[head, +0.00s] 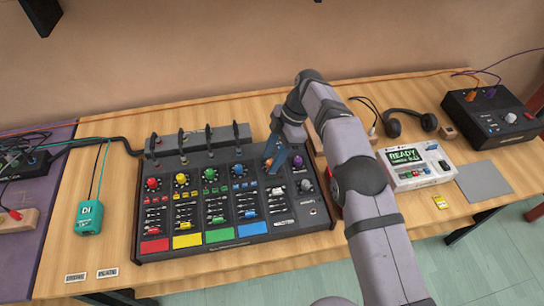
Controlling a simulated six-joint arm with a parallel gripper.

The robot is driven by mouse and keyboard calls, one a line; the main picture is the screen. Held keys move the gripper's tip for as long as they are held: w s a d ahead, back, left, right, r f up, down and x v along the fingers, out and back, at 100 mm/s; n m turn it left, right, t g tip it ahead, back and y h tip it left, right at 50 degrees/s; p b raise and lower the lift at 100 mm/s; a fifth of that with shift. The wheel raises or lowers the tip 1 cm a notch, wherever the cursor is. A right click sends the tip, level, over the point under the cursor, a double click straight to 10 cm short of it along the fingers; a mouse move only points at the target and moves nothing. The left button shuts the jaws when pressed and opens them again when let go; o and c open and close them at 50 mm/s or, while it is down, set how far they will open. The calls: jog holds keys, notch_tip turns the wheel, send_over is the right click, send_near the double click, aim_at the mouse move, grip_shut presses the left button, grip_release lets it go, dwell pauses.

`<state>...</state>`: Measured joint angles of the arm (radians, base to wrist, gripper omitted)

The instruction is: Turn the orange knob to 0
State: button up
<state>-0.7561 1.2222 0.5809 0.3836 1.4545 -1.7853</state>
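The black control panel (222,240) lies on the wooden table, with a row of coloured knobs along its upper part. The red knob (152,184), yellow knob (181,179), green knob (210,174), blue knob (238,170) and purple knob (298,160) show. My gripper (270,166) points down at the place between the blue and purple knobs. A small bit of orange shows at its tip; the orange knob is mostly hidden there, and its pointer cannot be read. I cannot tell whether the fingers touch or grip it.
A bar with several upright black levers (182,141) stands behind the panel. A teal box (90,217) is at left. Headphones (410,122), a white device with a READY screen (412,165) and a black box (490,118) are at right. The front left tabletop is mostly clear.

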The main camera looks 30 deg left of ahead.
jog(key=v, duration=0.4)
jog(key=shift+p+v, duration=1)
jog(key=shift+w+d+r+p, duration=0.15)
jog(key=shift+r+p, duration=0.4)
jog(key=shift+p, duration=0.5)
